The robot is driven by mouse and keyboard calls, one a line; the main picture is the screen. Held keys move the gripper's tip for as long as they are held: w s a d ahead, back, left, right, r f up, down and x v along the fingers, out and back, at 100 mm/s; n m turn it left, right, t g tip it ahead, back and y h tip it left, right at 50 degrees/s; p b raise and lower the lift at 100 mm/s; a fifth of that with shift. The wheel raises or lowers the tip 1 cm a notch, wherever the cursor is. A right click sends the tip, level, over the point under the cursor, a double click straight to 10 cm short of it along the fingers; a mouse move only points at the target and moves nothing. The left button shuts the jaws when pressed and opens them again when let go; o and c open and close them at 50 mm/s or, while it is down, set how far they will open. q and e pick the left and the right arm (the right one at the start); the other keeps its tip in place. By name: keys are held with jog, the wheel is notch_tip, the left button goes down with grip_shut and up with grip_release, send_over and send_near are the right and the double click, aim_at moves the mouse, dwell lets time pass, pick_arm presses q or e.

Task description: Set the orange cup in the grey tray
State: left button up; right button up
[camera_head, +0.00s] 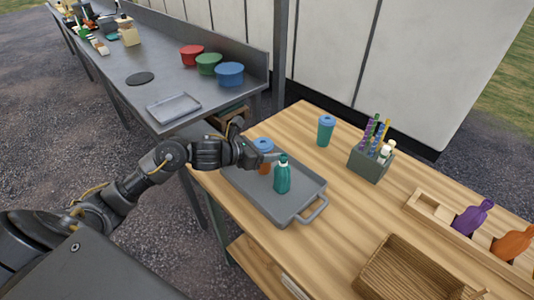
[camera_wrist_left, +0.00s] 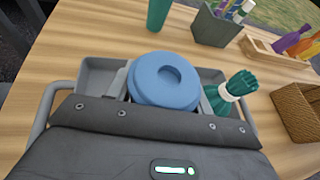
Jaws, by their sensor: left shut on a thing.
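The orange cup (camera_head: 264,169) has a blue lid and is upright over the far left part of the grey tray (camera_head: 292,215) on the wooden table. My left gripper (camera_head: 266,157) is shut on the cup. In the left wrist view the blue lid (camera_wrist_left: 165,80) hides the cup's body, and the tray (camera_wrist_left: 95,77) lies below it. I cannot tell whether the cup's base touches the tray. A teal bottle (camera_head: 282,177) stands in the tray, close to the cup and nearer the head camera. My right gripper is not in view.
A teal cup with a blue lid (camera_head: 326,130) and a grey holder (camera_head: 369,165) with straws stand behind the tray. A wicker basket (camera_head: 410,270) and a wooden rack (camera_head: 430,208) with bottles are at the right. Bare table lies between the tray and the basket.

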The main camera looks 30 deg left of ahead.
pick_arm(q)
jog(key=shift+f, duration=0.8)
jog(key=shift+f, duration=0.3)
jog(key=o, duration=0.8)
jog(key=shift+r, duration=0.1)
